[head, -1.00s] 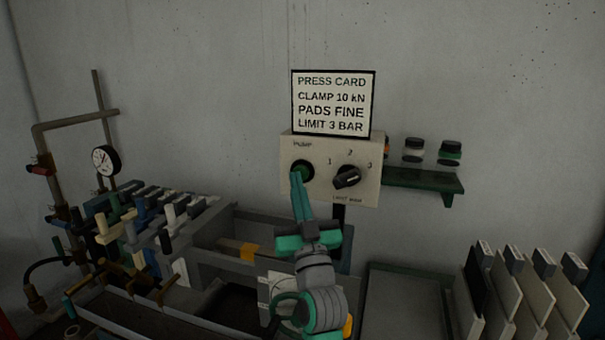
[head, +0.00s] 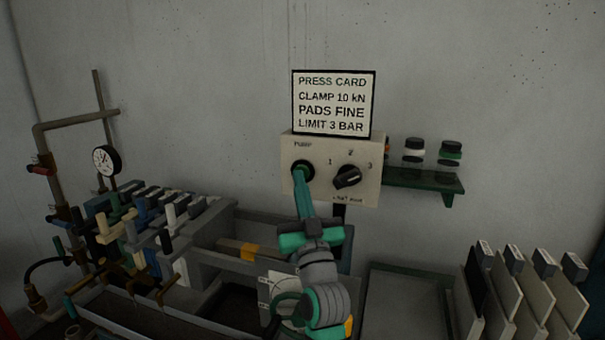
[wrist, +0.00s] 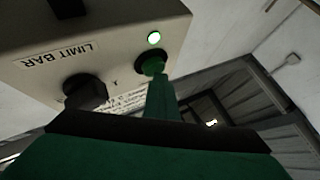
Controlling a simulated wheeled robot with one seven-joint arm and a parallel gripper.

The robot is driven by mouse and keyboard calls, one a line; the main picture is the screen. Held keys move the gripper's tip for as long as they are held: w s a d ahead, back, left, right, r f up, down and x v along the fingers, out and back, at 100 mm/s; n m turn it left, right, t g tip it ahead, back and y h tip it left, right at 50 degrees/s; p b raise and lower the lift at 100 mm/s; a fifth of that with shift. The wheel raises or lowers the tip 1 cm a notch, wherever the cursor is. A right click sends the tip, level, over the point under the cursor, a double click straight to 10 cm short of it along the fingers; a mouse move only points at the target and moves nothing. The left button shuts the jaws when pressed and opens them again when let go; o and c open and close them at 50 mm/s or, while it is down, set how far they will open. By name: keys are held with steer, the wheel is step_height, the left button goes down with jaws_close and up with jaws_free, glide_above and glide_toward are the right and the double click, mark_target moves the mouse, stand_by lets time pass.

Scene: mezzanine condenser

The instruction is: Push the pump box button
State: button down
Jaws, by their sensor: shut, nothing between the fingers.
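The cream pump box (head: 327,190) is on the wall below the press card, with a black knob (head: 347,177) at its right. Its green button (wrist: 152,62) sits in a dark ring under the "PUMP" label. My gripper (head: 301,174) is shut and empty, its green fingers pointing up at the button. In the wrist view my fingertips (wrist: 157,78) overlap the button's edge and seem to touch it. How far the button is pressed I cannot tell.
The press card (head: 333,103) stands just above the box. A green shelf (head: 425,182) with jars is at its right. A gauge (head: 106,160), pipes and a filter press with coloured handles fill the left. Upright plates (head: 535,290) stand at lower right.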

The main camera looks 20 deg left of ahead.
steer(key=shift+s+a, duration=0.25)
steer(key=shift+s, duration=0.75)
steer(key=s, duration=0.6)
stand_by(0.4)
steer(key=shift+a, duration=0.1)
